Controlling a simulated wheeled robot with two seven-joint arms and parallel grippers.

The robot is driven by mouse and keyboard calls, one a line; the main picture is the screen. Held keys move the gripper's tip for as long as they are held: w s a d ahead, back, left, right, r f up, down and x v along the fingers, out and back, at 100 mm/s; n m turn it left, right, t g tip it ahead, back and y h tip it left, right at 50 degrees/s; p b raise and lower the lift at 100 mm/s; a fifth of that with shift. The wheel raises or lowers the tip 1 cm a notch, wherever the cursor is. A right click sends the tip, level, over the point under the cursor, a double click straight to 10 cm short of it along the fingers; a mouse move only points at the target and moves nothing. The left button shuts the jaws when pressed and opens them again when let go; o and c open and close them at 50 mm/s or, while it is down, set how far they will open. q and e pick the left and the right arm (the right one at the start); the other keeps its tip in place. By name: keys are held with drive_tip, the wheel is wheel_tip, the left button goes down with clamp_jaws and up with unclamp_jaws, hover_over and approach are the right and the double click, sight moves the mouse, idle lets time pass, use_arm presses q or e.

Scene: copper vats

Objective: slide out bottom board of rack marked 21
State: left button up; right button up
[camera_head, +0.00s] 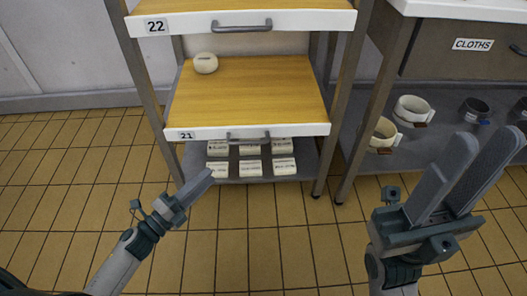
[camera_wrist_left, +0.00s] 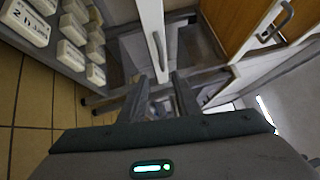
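The rack's lower board (camera_head: 240,90) has a wooden top and a white front marked 21 (camera_head: 187,135). Its dark bar handle (camera_head: 248,138) is at the middle of the front. My left gripper (camera_head: 207,178) is below and left of that handle, apart from it. In the left wrist view, the fingers of my left gripper (camera_wrist_left: 155,82) are spread and empty. The handle (camera_wrist_left: 158,50) on a white front (camera_wrist_left: 148,20) shows ahead of the gap. My right gripper (camera_head: 480,160) is open and empty at the right, away from the rack.
A pale round object with a slot (camera_head: 205,63) sits on the board's back left. Board 22 (camera_head: 245,22) is above. Labelled blocks (camera_head: 250,168) stand on the low shelf below. At right are mugs (camera_head: 412,110) under a drawer marked CLOTHS (camera_head: 473,44). Tiled floor in front is clear.

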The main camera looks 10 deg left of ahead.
sight(248, 143)
use_arm(q)
drive_tip(key=shift+w+d+r+m, duration=0.1)
drive_tip(key=shift+d+m, duration=0.2)
drive_tip(key=shift+m, duration=0.1)
drive_tip(key=shift+w, duration=0.15)
drive_tip(key=b+x, duration=0.2)
drive_tip(key=x, duration=1.5)
drive_tip(key=shift+d+b, duration=0.15)
drive_tip(key=shift+b, duration=0.2)
drive_tip(key=shift+c, duration=0.2)
clamp_jaws()
